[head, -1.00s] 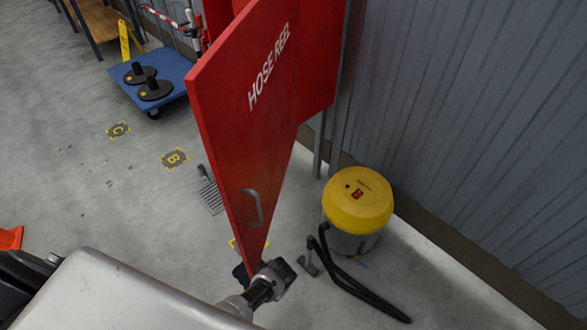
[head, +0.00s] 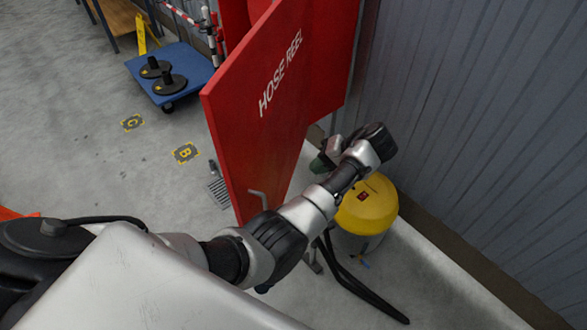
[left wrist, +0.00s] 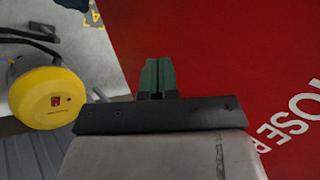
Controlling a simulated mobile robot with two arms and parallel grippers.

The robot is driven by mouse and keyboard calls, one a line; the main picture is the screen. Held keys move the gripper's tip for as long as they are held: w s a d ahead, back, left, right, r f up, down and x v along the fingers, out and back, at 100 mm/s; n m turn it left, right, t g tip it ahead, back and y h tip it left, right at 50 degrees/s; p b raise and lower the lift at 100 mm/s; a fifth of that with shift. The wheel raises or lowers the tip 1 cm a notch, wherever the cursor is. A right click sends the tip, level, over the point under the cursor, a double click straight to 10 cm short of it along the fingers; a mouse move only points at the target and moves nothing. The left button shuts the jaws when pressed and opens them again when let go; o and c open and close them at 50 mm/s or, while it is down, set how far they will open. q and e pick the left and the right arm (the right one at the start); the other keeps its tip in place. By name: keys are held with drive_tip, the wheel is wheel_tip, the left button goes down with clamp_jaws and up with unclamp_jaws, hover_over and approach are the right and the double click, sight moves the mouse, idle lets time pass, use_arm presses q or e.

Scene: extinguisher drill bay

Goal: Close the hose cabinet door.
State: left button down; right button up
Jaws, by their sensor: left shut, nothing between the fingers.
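The red hose cabinet door (head: 245,120), lettered "HOSE REEL", stands open and juts out from the red cabinet (head: 333,55) at the wall. Its grey handle (head: 258,199) is low on the lettered face, partly hidden by my left arm. My left gripper (head: 318,165) is on the lettered side, to the right of the door. Its green fingers are shut and empty. In the left wrist view the fingers (left wrist: 158,66) overlap the edge of the red door (left wrist: 220,60); I cannot tell whether they touch it. My right gripper is not in view.
A yellow-topped vacuum (head: 368,205) with a black hose stands on the floor right of the door, close under my left arm. A blue trolley (head: 190,62) with black weights stands at the back left. The floor left of the door is mostly clear.

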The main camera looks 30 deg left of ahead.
use_arm(q)
drive_tip(key=p, duration=0.2)
approach(268, 177)
wheel_tip(268, 177, down, 4)
drive_tip(key=a, duration=0.2)
drive_tip(key=s+a+p, duration=0.1)
drive_tip(key=a, duration=0.1)
drive_tip(key=shift+s+a+f+p, duration=0.15)
drive_tip(key=shift+a+p, duration=0.15)
